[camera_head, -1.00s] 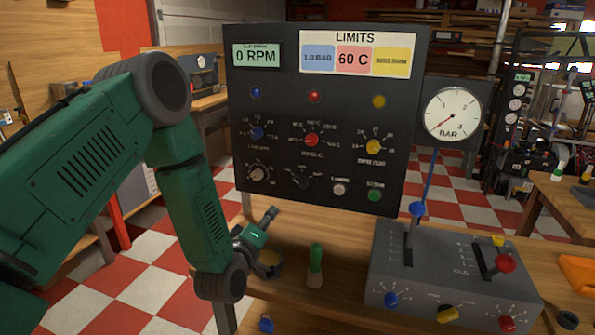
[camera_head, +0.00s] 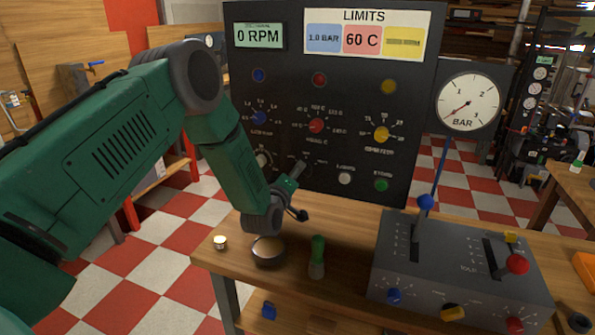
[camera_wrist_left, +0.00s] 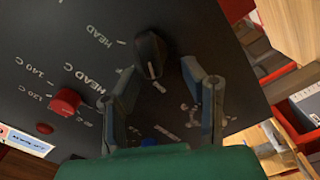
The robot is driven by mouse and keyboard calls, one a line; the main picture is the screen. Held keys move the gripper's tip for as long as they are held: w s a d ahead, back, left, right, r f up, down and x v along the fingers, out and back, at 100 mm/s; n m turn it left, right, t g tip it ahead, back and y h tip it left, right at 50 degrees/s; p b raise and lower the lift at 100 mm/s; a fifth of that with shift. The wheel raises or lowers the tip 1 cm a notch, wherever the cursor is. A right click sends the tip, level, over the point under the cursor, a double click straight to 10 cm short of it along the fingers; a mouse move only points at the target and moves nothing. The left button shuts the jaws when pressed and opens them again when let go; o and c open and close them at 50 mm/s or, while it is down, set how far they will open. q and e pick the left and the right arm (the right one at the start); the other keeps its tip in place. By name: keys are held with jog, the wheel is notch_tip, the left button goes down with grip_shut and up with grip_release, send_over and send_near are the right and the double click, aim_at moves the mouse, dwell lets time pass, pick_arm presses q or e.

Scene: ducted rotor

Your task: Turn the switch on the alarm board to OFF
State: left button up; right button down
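The black alarm board (camera_head: 290,45) stands upright at the back of the bench in the head view. A black knob (camera_wrist_left: 151,57) with a white pointer line sits on the panel in the left wrist view, its pointer toward the bottom of the picture. My left gripper (camera_head: 299,190) is at the board's lower edge in the head view and largely covers this knob there. In the wrist view the left gripper (camera_wrist_left: 159,75) is open, its fingertips on either side of the knob with gaps between. Small labels around the knob are not clearly readable. My right gripper is not in view.
A grey lever box (camera_head: 455,260) stands at the right of the bench, with a pressure gauge (camera_head: 468,102) above. A green-topped bottle (camera_head: 318,255) and a round tin (camera_head: 268,250) stand before the board. A red knob (camera_wrist_left: 65,101) is left of the black one.

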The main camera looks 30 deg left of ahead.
pick_arm(q)
jog(key=shift+w+d+r, duration=0.25)
jog(key=shift+w+d, duration=0.35)
jog(key=shift+w, duration=0.3)
jog(key=shift+a, duration=0.25)
jog(key=shift+c, duration=0.8)
jog(key=shift+a+f, duration=0.1)
jog(key=shift+a, duration=0.1)
jog(key=c, duration=0.7)
jog(key=shift+s+a, duration=0.1)
jog(key=shift+a, duration=0.05)
grip_shut()
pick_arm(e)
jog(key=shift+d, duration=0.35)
